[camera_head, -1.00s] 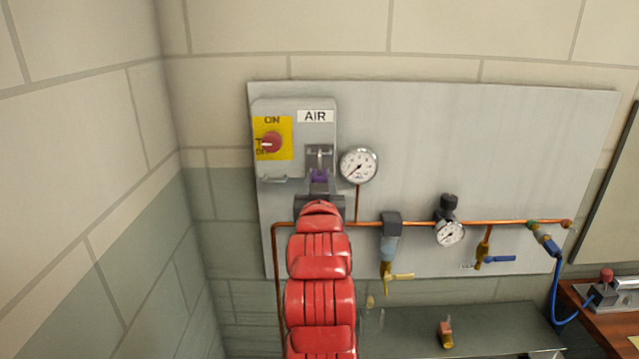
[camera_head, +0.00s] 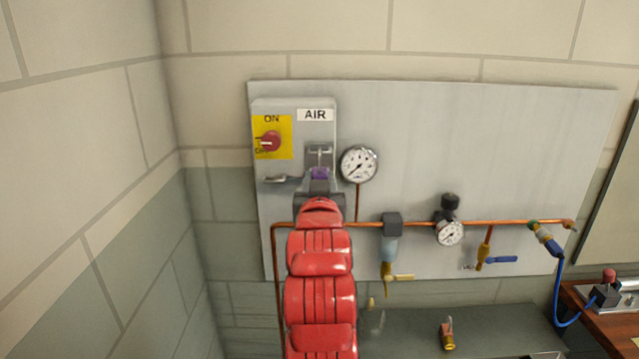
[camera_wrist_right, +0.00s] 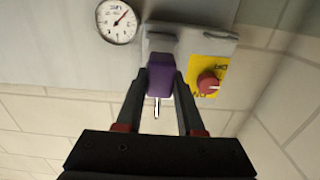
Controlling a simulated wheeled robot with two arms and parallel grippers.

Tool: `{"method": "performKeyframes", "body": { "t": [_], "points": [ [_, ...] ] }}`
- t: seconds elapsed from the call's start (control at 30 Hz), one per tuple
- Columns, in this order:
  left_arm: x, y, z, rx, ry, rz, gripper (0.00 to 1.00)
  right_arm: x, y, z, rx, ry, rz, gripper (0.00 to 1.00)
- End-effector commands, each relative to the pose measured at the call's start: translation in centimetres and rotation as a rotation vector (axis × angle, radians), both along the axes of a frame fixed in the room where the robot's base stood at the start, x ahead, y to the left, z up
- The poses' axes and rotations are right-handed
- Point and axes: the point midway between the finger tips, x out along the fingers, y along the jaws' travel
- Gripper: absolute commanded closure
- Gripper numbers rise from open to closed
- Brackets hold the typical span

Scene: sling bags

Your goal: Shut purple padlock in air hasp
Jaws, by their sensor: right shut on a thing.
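A purple padlock (camera_head: 320,173) is at the front of the AIR box, just below the metal hasp (camera_head: 319,154). My right gripper (camera_head: 319,184) is shut on the padlock from below. In the right wrist view the padlock (camera_wrist_right: 160,75) sits between the two dark fingers of my gripper (camera_wrist_right: 160,90), with a thin silver part showing at its lower end. The hasp (camera_wrist_right: 160,42) is partly hidden behind it there. I cannot tell whether the shackle passes through the hasp or is shut. My left gripper is not in view.
The grey AIR box (camera_head: 294,107) carries a red rotary switch (camera_head: 271,141) on a yellow plate. A gauge (camera_head: 358,165) is close on its right. A copper pipe (camera_head: 415,222) with valves runs below across the panel (camera_head: 520,150). A wall is at left.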

Motion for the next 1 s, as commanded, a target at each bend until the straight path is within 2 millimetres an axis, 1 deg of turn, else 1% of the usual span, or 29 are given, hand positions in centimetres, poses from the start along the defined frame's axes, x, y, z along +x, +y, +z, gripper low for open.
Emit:
{"method": "performKeyframes", "body": {
  "t": [0.37, 1.0],
  "points": [
    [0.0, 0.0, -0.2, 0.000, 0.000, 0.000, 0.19, 0.1, 0.0, 0.0, 0.000, -0.001, 0.000, 1.00],
    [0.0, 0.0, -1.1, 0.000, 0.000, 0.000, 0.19, 2.3, 0.0, -0.1, -0.001, 0.000, 0.000, 1.00]
  ]
}}
